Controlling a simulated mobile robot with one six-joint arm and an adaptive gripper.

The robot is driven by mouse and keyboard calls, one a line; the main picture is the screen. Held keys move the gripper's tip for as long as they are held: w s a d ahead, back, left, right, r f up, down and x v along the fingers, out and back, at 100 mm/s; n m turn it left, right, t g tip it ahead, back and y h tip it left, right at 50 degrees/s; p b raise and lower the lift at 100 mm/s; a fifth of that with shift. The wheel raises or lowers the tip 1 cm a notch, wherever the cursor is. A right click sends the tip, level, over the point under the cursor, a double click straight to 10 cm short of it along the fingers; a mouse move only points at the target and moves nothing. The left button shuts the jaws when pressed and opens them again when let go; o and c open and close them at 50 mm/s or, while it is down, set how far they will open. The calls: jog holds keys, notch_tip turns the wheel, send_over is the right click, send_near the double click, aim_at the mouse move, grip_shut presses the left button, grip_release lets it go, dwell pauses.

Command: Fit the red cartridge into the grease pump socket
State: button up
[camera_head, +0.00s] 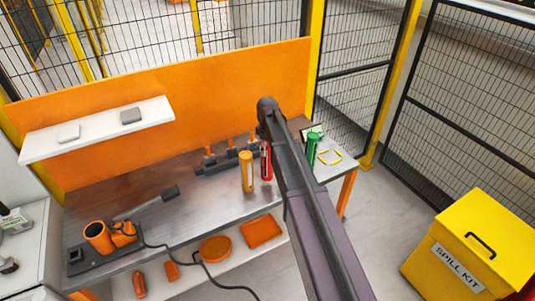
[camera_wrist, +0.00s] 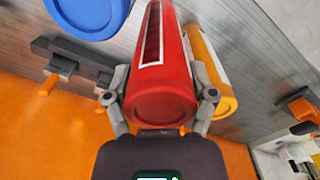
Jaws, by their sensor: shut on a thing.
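The red cartridge (camera_wrist: 162,70) is between the two fingers of my gripper (camera_wrist: 162,95), which is shut on it. In the head view the red cartridge (camera_head: 266,161) shows beside my arm, upright near the bench's back rack; I cannot tell whether it is lifted. A yellow cartridge (camera_head: 247,172) stands close to its left; it also shows in the wrist view (camera_wrist: 208,72). An orange unit with two round cups (camera_head: 97,236), which looks like the grease pump, sits on a dark base at the bench's left end. My arm hides the gripper in the head view.
A green cartridge (camera_head: 312,148) stands right of my arm. A blue cylinder (camera_wrist: 88,14) is near the red one in the wrist view. A dark rack (camera_head: 212,165) lies along the back. A white shelf (camera_head: 98,128) overhangs the bench's left. The bench middle (camera_head: 200,205) is mostly clear.

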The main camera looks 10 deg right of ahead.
jog(key=shift+w, duration=0.1)
jog(key=shift+w, duration=0.2)
jog(key=shift+w+f+b, duration=0.4)
jog(key=shift+f+b, duration=0.1)
jog(key=shift+f, duration=0.05)
jog(key=shift+f+b, duration=1.3)
jog(key=shift+b, duration=0.05)
jog(key=shift+f, duration=0.15)
jog(key=o, duration=1.2)
jog(key=shift+o, duration=0.2)
jog(key=shift+r, duration=0.25)
notch_tip(320, 180, up, 12)
jog(key=p, duration=1.2)
